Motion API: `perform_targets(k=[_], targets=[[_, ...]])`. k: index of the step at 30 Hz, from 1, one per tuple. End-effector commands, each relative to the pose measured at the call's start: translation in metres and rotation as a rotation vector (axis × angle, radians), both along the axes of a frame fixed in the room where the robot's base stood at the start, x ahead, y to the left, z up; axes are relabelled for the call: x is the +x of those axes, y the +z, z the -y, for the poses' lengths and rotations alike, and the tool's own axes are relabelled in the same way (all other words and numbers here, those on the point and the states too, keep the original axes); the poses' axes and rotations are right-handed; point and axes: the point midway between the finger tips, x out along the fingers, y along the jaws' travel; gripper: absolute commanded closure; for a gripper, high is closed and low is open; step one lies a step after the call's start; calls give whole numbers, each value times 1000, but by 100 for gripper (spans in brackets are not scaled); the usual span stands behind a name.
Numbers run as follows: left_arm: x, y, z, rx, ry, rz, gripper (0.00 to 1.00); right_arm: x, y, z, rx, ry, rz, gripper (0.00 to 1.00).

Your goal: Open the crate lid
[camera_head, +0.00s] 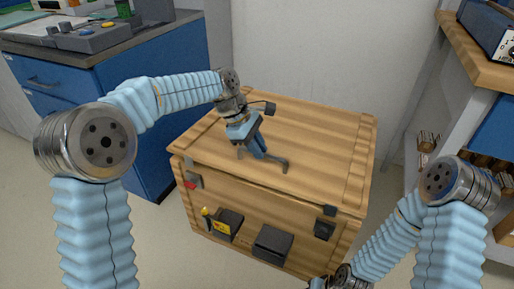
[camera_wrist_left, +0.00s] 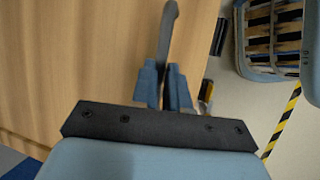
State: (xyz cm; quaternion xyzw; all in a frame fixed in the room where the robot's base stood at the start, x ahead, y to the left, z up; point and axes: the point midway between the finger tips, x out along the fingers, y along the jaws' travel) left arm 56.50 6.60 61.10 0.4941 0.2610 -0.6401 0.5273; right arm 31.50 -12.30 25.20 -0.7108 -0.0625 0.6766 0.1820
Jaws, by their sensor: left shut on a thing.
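The wooden crate (camera_head: 222,197) stands on the floor in the middle of the head view, and its flat lid (camera_head: 320,130) lies on top and looks closed. A dark grey handle (camera_head: 280,160) is fixed to the lid near its front edge. My left gripper (camera_head: 262,154) is over the lid with its blue fingers shut on the handle. In the left wrist view the fingers (camera_wrist_left: 168,88) close around the handle (camera_wrist_left: 170,30), with the lid's wood grain beside it. My right arm comes in at lower right, and its gripper is out of the picture.
Dark latches (camera_head: 325,229) and boxes (camera_head: 272,244) are on the crate's front. A blue cabinet (camera_head: 140,90) stands at left, and a wooden-topped bench (camera_head: 478,55) at right. A blue basket (camera_wrist_left: 275,40) and yellow-black floor tape (camera_wrist_left: 283,125) show in the left wrist view.

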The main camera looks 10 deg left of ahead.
Motion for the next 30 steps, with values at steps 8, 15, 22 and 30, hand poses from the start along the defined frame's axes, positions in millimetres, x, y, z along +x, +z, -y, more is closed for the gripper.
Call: perform_targets(k=[8, 15, 22, 30], targets=[[19, 65, 6, -6, 6, 17, 100, -4, 67, -10, 14, 19, -7, 57], [43, 115, 14, -6, 4, 20, 100, -7, 106, -17, 27, 35, -11, 57], [71, 149, 23, -5, 5, 17, 100, -7, 107, -17, 27, 35, -12, 57], [85, 174, 26, -3, 7, 14, 100, -7, 106, -17, 27, 35, -12, 57]])
